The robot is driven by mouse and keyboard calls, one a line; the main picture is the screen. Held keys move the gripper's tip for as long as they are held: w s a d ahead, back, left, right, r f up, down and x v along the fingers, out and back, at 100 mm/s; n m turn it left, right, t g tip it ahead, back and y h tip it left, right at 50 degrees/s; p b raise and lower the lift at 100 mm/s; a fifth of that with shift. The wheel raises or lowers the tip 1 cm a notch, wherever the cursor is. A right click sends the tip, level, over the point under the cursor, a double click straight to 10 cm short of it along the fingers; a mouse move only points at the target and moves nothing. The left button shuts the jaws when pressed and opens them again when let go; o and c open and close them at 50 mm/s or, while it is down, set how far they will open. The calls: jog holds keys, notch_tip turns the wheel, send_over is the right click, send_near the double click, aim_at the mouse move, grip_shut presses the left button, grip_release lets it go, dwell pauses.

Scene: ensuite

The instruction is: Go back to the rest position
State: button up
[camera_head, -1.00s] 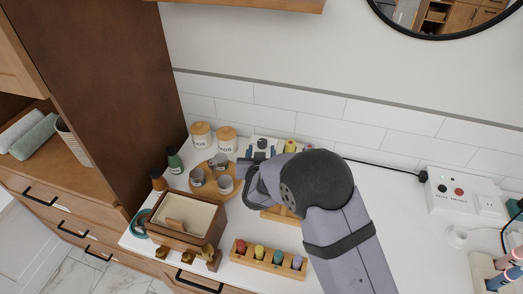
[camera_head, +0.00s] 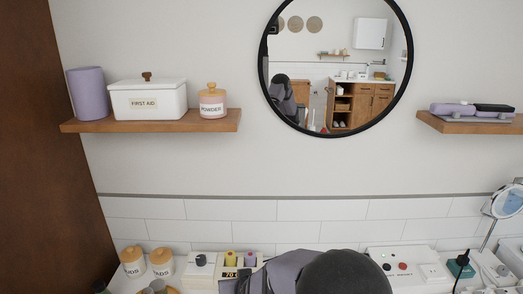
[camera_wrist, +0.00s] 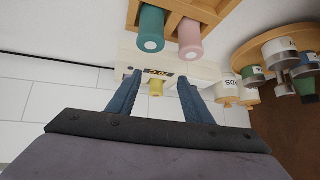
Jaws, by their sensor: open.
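My gripper (camera_wrist: 159,80) is open in the wrist view, its two blue fingers spread wide with nothing held between them. Beyond the fingers is a white device with a small display (camera_wrist: 158,72) and a yellow peg (camera_wrist: 156,88) in front of it; both appear apart from the fingers. In the head view only my dark rounded wrist and grey arm link show at the bottom edge, and the fingertips cannot be made out there.
Two lidded jars (camera_head: 133,262) stand at left. Shelves (camera_head: 150,126) and a round mirror (camera_head: 263,60) are above.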

jog(key=s+d+m+g+h, duration=0.2)
jog(key=s+d+g, duration=0.6)
jog(key=s+d, duration=1.4)
jog(key=s+h, duration=0.1)
jog(key=s, duration=0.3)
jog(key=shift+r, duration=0.1)
